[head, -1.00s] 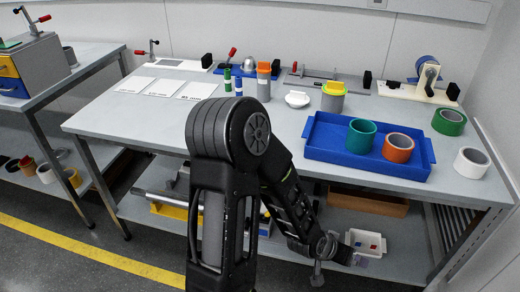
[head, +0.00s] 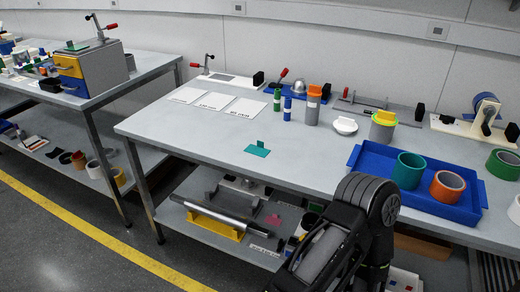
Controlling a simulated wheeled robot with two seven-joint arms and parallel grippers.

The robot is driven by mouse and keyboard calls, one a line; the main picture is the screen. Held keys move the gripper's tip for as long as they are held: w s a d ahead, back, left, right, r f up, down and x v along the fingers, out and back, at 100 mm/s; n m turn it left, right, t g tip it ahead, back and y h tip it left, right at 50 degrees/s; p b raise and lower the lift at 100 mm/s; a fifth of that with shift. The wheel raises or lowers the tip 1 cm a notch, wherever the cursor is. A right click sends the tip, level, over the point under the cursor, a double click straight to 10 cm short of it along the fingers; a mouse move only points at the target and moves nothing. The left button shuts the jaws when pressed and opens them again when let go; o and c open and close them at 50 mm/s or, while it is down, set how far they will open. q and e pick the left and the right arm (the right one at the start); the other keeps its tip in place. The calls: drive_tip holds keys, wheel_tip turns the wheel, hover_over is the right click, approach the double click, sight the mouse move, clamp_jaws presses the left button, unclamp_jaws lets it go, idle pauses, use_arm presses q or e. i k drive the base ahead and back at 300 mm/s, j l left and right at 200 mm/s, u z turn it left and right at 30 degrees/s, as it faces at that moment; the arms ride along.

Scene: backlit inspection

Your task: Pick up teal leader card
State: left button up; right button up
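The teal leader card (head: 257,150) lies on the grey worktable (head: 215,142) near its front edge, left of the blue tray, with a small tab standing up at its back. Nothing touches it. One of my arms rises from the bottom of the head view, right of the card and in front of the table; its gripper end is not visible. My other arm is out of view, so neither gripper shows.
The blue tray (head: 354,158) holds a teal ring (head: 408,171) and an orange ring (head: 447,187). The tabletop around the card is clear.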

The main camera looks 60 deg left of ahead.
sight(259, 151)
drive_tip(key=i+j, duration=0.1)
drive_tip(key=i, duration=0.35)
drive_tip(key=u, duration=2.4)
